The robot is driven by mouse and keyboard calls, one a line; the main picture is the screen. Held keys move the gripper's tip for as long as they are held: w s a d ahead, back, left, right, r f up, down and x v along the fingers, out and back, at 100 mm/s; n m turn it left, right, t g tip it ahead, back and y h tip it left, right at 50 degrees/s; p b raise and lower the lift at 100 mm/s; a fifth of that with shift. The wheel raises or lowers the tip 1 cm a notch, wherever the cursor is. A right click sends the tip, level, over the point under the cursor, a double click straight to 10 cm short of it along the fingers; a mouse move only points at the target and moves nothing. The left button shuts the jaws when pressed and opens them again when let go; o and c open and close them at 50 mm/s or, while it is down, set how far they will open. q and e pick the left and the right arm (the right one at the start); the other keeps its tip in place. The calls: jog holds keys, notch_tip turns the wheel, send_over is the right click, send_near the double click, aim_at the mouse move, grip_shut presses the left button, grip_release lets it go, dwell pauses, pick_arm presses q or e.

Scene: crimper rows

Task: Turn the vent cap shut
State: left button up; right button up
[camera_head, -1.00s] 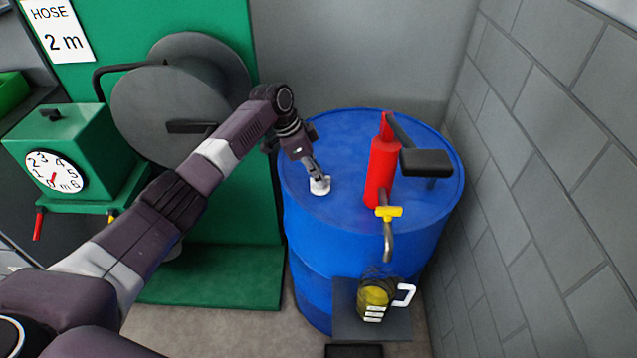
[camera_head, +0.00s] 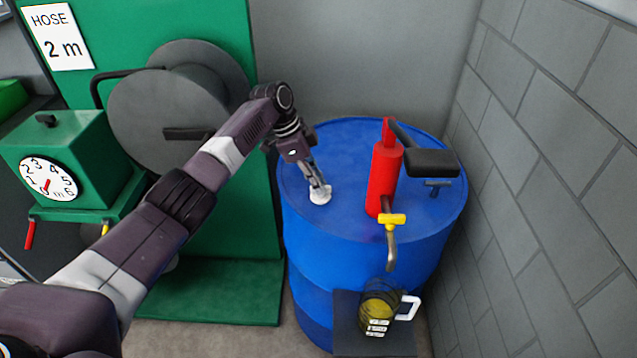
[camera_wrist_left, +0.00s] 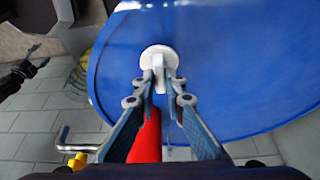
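The vent cap (camera_head: 320,197) is a small white round cap with a raised grip bar, on the left part of the blue drum's top (camera_head: 350,150). My left gripper (camera_head: 317,185) reaches down onto it from above. In the left wrist view the cap's disc (camera_wrist_left: 159,54) shows beyond the fingertips, and the narrow bar sits between the two fingers of my left gripper (camera_wrist_left: 161,78), which look closed on it. What appears to be my right gripper (camera_wrist_left: 38,56) shows small at the left edge of the wrist view, away from the drum, its fingers apart.
A red hand pump (camera_head: 383,180) with a black handle (camera_head: 430,162) and yellow valve (camera_head: 392,220) stands on the drum, right of the cap. A jug (camera_head: 380,305) sits below the spout. A green hose-reel stand (camera_head: 225,275) is left, a grey block wall (camera_head: 560,150) right.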

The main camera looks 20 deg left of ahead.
pick_arm(q)
jog(key=o, duration=0.4)
jog(key=v, duration=1.2)
